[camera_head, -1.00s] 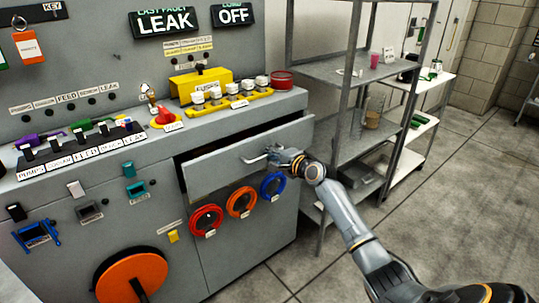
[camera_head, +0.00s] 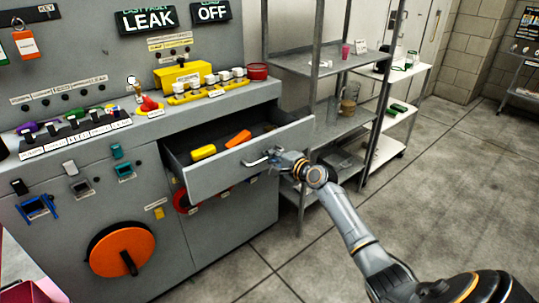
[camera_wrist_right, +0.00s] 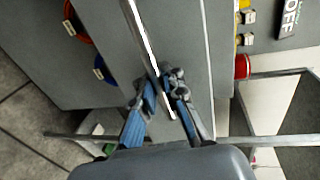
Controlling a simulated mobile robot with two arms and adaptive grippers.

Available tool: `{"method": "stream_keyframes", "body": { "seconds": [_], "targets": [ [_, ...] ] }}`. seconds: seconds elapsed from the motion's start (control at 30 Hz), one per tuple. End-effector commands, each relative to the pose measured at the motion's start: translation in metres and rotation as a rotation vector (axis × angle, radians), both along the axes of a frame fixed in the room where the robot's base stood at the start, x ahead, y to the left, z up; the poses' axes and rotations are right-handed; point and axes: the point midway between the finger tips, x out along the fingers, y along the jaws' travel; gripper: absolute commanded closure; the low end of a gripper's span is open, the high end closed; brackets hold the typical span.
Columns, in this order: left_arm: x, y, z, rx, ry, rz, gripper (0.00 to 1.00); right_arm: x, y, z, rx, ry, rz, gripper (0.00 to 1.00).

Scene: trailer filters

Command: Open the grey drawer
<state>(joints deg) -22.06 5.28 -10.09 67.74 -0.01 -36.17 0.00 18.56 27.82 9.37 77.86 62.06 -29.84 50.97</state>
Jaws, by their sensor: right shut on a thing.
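The grey drawer (camera_head: 240,168) is pulled out from the grey control cabinet (camera_head: 90,240). Its inside shows, with a yellow object (camera_head: 203,152) and an orange object (camera_head: 238,138) lying in it. My right gripper (camera_head: 284,163) is shut on the metal bar handle (camera_head: 262,158) at the drawer front, near the handle's right end. In the right wrist view the fingers (camera_wrist_right: 163,95) close around the handle bar (camera_wrist_right: 142,40). My left gripper is not in view.
A metal shelf rack (camera_head: 335,125) stands right of the drawer, close to my right arm. An orange round dial (camera_head: 122,250) sits low on the cabinet front. Buttons and switches line the cabinet top. The concrete floor (camera_head: 440,190) at right is clear.

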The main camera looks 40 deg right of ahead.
Motion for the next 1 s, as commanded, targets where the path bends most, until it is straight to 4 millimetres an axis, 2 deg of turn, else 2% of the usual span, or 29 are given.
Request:
{"method": "stream_keyframes", "body": {
  "seconds": [0.2,0.23,0.3,0.7,0.87,1.0],
  "targets": [
    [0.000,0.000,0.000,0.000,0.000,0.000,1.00,0.000,0.000,0.001,0.000,-0.002,0.000,1.00],
    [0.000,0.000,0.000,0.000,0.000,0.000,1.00,0.000,0.000,0.001,0.000,-0.002,0.000,0.90],
    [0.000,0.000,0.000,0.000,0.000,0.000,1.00,0.000,0.000,0.001,0.000,-0.001,0.000,0.81],
    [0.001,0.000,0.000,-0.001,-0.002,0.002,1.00,-0.001,0.000,0.001,-0.001,-0.001,0.000,0.81],
    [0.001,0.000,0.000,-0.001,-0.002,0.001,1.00,-0.018,-0.002,0.003,-0.003,0.001,0.000,0.81],
    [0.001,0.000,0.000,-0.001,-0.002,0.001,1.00,-0.046,-0.004,0.009,-0.005,0.001,0.001,0.81]
  ]
}}
